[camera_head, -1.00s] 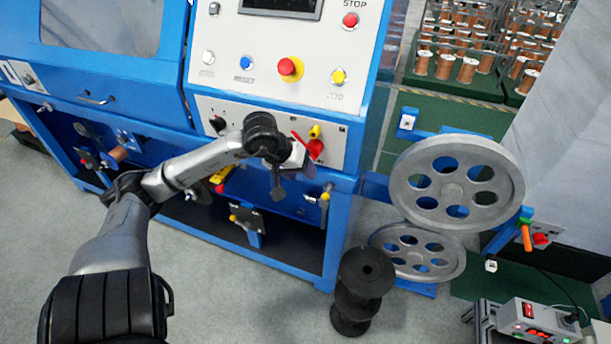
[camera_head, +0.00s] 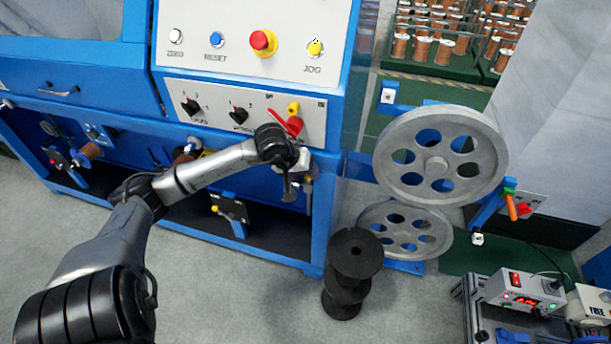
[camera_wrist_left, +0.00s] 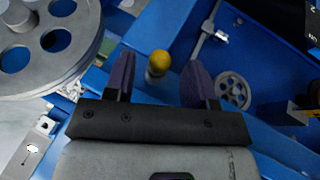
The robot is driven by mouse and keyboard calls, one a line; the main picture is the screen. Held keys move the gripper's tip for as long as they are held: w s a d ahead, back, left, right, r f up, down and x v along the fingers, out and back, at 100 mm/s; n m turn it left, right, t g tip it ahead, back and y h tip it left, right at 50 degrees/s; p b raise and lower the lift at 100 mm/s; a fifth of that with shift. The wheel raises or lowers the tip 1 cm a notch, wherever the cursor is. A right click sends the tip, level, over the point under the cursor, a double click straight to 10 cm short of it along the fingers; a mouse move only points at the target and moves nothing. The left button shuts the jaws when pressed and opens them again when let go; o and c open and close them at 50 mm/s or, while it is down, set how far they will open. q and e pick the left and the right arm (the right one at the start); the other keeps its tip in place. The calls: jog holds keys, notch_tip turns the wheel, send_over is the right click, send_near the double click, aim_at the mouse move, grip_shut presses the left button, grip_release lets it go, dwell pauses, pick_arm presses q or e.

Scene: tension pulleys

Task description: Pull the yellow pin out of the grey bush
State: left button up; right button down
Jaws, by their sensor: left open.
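The yellow pin (camera_wrist_left: 160,60) shows a round yellow knob in the left wrist view. It stands in a short grey bush (camera_wrist_left: 154,76) on the blue frame. My left gripper (camera_wrist_left: 160,64) is open, with one dark finger on each side of the knob in that picture. I see no contact, and cannot tell how far the knob is from the fingers in depth. In the head view my left gripper (camera_head: 291,186) is at the machine's right front corner and largely covers the pin and bush. My right gripper is not in view.
A large grey pulley (camera_head: 440,157) and a lower one (camera_head: 405,231) stand right of the machine. Stacked black spools (camera_head: 353,262) stand on the floor below the gripper. The control panel (camera_head: 252,108), with a red switch handle, is just above my left wrist.

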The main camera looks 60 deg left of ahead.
pick_arm(q)
jog(key=shift+w+f, duration=0.15)
jog(key=shift+f, duration=0.1)
grip_shut()
dwell(0.5)
